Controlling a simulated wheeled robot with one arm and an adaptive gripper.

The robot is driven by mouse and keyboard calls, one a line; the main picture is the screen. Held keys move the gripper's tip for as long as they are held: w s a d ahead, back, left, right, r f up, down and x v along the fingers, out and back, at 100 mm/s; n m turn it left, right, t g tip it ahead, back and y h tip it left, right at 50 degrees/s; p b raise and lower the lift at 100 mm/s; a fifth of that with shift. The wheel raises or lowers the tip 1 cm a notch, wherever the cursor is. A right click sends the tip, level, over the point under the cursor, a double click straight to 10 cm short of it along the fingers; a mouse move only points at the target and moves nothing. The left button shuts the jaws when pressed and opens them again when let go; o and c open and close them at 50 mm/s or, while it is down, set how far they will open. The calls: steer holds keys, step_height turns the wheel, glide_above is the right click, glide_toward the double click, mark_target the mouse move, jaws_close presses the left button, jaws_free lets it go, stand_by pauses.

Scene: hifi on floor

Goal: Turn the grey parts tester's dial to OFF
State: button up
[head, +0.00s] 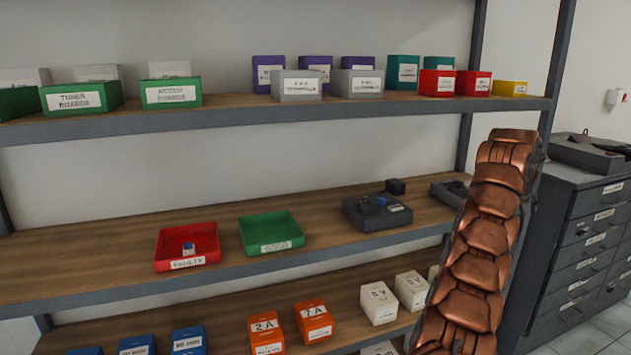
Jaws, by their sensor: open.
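A dark grey device (378,213) with a raised round part on top sits on the middle shelf, right of the green tray; it looks like the parts tester. Its dial setting and markings are too small to read. A second dark grey device (447,191) stands further right on the same shelf, partly hidden behind my copper-coloured arm. My arm rises through the right of the head view, in front of the shelves. My gripper is not in view.
A red tray (205,262) labelled FAULTY, holding a small blue-and-white part (188,248), and a green tray (270,246) stand left of the device. A small black block (396,186) sits behind it. Labelled bins fill the shelves above and below. A drawer cabinet (585,240) stands right.

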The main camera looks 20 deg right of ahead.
steer(key=w+a+r+n+y+p, duration=0.1)
steer(key=w+a+n+y, duration=0.1)
steer(key=a, duration=0.7)
steer(key=w+a+r+n+t+y+p, duration=0.1)
steer(key=w+a+n+y+p, duration=0.15)
steer(key=a, duration=0.65)
steer(key=w+a+r+n+y+p, duration=0.1)
steer(key=w+a+r+n, duration=0.15)
steer(key=a, duration=0.75)
steer(key=s+a+n+y+p, duration=0.15)
steer(key=s+a, duration=0.25)
steer(key=a, duration=0.8)
steer(key=s+a+f+n+g+p, duration=0.2)
steer(key=s+a+f+n+g, duration=0.15)
steer(key=s+a, duration=1.15)
steer(key=s+a+f+n+g+p, duration=0.1)
steer(key=s+a+f, duration=0.1)
steer(key=s, duration=1)
steer(key=s+a+f+g+p, duration=0.1)
steer(key=s+f, duration=0.4)
steer(key=s, duration=0.7)
steer(key=shift+a+n+y+p, duration=0.3)
steer(key=shift+a+n+p, duration=0.1)
steer(key=shift+p, duration=0.1)
